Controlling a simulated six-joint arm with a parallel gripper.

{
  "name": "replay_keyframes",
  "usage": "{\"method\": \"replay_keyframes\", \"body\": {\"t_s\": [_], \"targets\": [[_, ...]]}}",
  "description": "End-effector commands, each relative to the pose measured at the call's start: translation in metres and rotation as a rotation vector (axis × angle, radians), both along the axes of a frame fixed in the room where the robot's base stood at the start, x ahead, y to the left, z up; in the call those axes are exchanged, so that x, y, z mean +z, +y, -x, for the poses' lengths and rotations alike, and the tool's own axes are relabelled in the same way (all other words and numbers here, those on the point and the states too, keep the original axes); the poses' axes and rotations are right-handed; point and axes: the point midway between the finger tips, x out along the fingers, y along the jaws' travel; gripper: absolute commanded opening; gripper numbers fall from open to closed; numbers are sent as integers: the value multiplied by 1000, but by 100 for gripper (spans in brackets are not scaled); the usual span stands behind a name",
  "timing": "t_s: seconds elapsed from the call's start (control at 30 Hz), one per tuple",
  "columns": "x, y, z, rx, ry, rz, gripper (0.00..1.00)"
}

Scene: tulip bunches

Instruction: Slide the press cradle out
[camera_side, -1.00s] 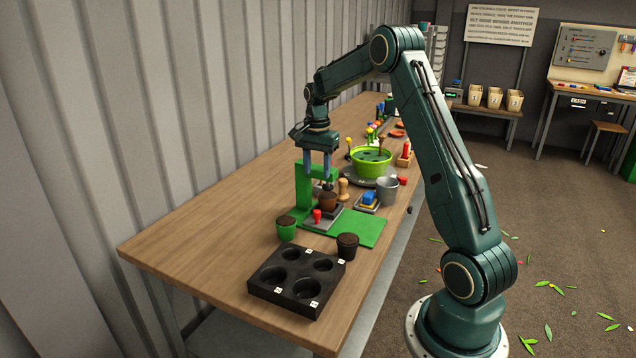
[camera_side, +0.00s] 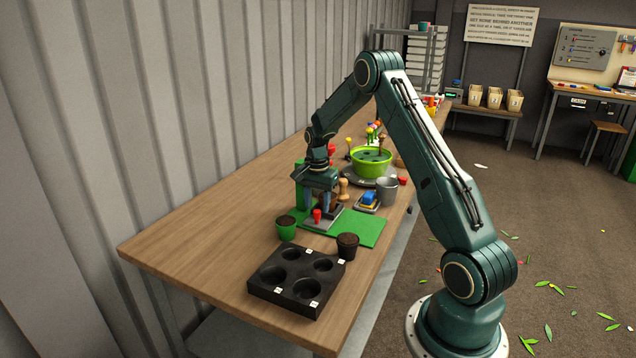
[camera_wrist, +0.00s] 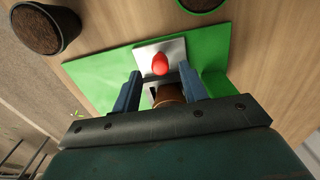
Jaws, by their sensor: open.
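The press cradle is a grey plate (camera_side: 322,226) with an upright red knob (camera_side: 317,215), lying on the green base of the press. In the wrist view the plate (camera_wrist: 176,48) and the red knob (camera_wrist: 159,65) show just past my fingertips. My gripper (camera_side: 322,205) is low over the cradle, open, its blue fingers pointing down. Whether the fingers touch anything is unclear. The press's green upright (camera_side: 299,195) is partly hidden by my gripper.
A green pot (camera_side: 286,228) and a dark pot (camera_side: 347,246) of soil stand near the cradle. A black tray (camera_side: 262,290) with round holes lies in front.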

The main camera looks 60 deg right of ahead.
Motion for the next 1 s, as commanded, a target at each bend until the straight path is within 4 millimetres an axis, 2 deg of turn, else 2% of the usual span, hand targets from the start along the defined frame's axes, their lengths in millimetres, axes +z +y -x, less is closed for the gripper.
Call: {"method": "replay_keyframes", "body": {"t_s": [0.2, 0.6, 0.67, 0.83, 1.0], "targets": [[-20, 0, 0, 0, 1, 0, 43], [-25, 0, 0, 0, 0, 0, 43], [-25, 0, 0, 0, 0, 0, 33], [-25, 0, 0, 0, 0, 0, 0], [-25, 0, 0, 0, 0, 0, 0]]}}
